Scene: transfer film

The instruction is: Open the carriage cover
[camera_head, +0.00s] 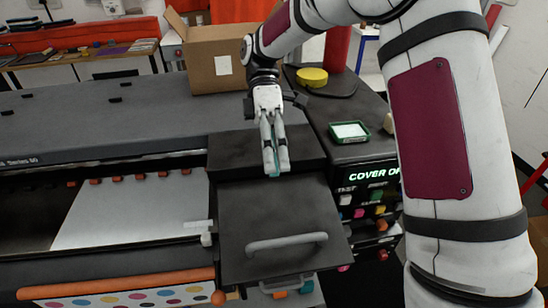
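The carriage cover (255,215) is a dark panel on the right part of the large printer, with a light grey bar handle (287,243) near its front edge. I cannot tell from this view alone how far the panel is raised. The printer display (374,174) shows "COVER OP", with the rest hidden behind my arm. My gripper (277,172) points down above the back edge of the panel, well behind the handle. Its two fingers are close together, with teal at the tips and nothing visibly held. I cannot tell whether the tips touch the printer.
A cardboard box (207,62), a yellow round item (312,77) and a green-rimmed tray (349,132) stand on top of the printer or behind it. An orange roller (115,284) runs along the lower left front. My arm fills the right side.

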